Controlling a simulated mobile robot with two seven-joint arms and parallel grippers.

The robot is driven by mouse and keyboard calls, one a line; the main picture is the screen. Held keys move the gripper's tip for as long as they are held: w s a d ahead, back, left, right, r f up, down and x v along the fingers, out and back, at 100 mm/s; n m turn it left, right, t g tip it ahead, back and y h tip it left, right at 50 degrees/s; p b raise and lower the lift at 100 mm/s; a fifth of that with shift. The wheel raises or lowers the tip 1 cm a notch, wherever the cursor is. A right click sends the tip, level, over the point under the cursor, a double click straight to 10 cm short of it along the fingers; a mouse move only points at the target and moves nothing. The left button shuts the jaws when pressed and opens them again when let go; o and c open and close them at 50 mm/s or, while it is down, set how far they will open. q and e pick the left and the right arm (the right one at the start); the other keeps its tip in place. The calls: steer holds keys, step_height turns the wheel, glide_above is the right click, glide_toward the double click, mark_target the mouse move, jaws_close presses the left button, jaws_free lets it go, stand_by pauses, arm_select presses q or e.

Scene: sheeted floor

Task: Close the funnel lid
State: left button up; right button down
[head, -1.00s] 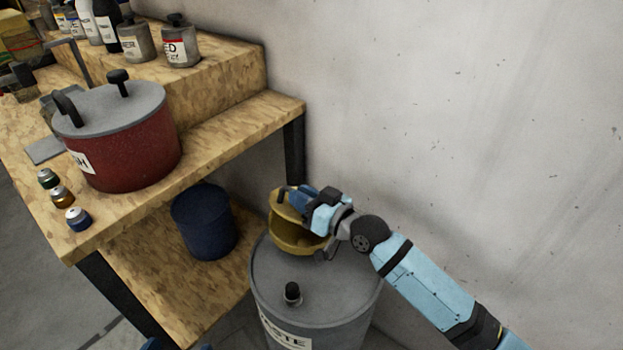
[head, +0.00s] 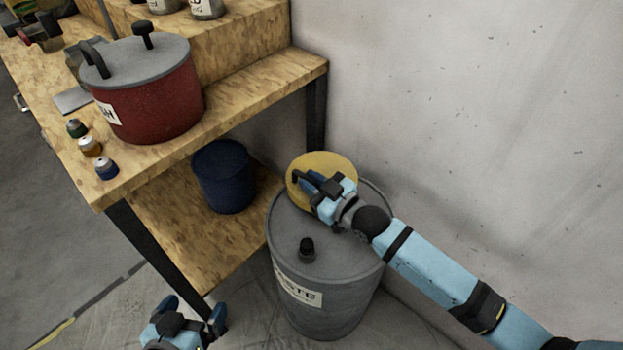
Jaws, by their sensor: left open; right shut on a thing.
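The yellow funnel lid (head: 330,165) shows as a round, nearly flat disc at the back of the grey waste drum's top (head: 325,215). The funnel's bowl is hidden beneath the lid; I cannot tell whether any gap is left at the rim. My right gripper (head: 312,184) is over the lid's near left side and is shut on the dark lid handle (head: 299,177). My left gripper (head: 194,312) is open and empty, low over the floor, to the left of the drum and apart from it.
A black-knobbed cap (head: 307,249) stands on the drum top. A wooden bench (head: 245,105) is at the left, holding a red pot (head: 155,100) and several small jars (head: 107,168). A blue bin (head: 222,177) stands on its lower shelf. A bare wall (head: 460,100) is behind.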

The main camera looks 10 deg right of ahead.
steer(key=shift+d+f, duration=0.1)
steer(key=c, duration=1.1)
jaws_free()
steer(key=shift+f, duration=0.1)
arm_select(q)
steer(key=shift+w, duration=0.1)
arm_select(e)
steer(key=shift+s+d, duration=0.25)
steer(key=shift+s, duration=0.1)
arm_select(q)
steer(key=shift+a+p, duration=0.2)
steer(key=shift+p, duration=0.95)
arm_select(e)
steer(key=v, duration=1.3)
steer(key=shift+w, duration=0.1)
arm_select(q)
steer(key=shift+r, duration=0.1)
